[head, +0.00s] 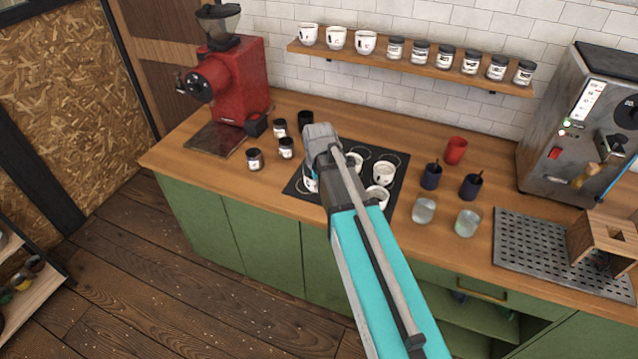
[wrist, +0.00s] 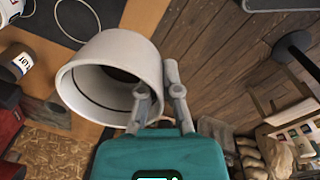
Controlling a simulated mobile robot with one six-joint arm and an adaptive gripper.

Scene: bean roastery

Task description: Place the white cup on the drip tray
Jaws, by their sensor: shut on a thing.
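In the wrist view a white cup (wrist: 108,52) with a dark inside is at my gripper (wrist: 157,82). My gripper is shut on the cup's wall near the rim, one finger on the open side and one on the outside. In the head view my arm hides most of the gripper. A white cup (head: 311,184) shows in part left of the arm at the black mat, apparently the held one; I cannot tell whether it touches the mat. The drip tray (head: 520,250), a perforated dark metal plate, lies on the counter at the right.
Several other white cups (head: 383,173) stand on the black mat (head: 397,190). Two glasses (head: 424,210), two dark blue cups (head: 432,176) and a red cup (head: 455,150) stand between mat and tray. A wooden box (head: 590,240) occupies the tray's right part; its left part is clear.

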